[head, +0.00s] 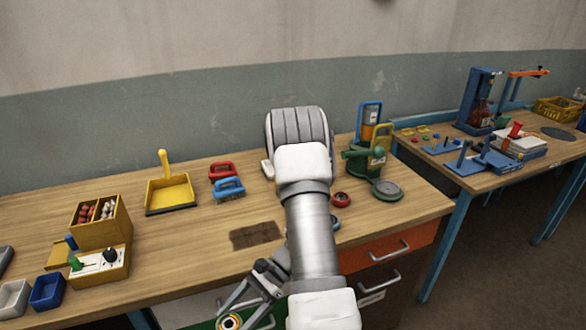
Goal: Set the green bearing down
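My gripper (245,309) is low in the head view, in front of the workbench's near edge. Its dark fingers reach down and left toward the bottom of the picture. A round bearing (230,321) with a dark centre, a pale and orange ring and a green outer part sits at the fingertips, and the fingers appear closed on it. Its lower side is cut off by the picture's edge. A red bearing (341,199) and a blue bearing (335,224) lie on the wooden bench (190,245), right of my arm; the blue one is partly hidden.
A dark patch (256,235) marks the bench top, with free wood around it. A green press (372,165) stands right. A second table (520,166) holds more equipment.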

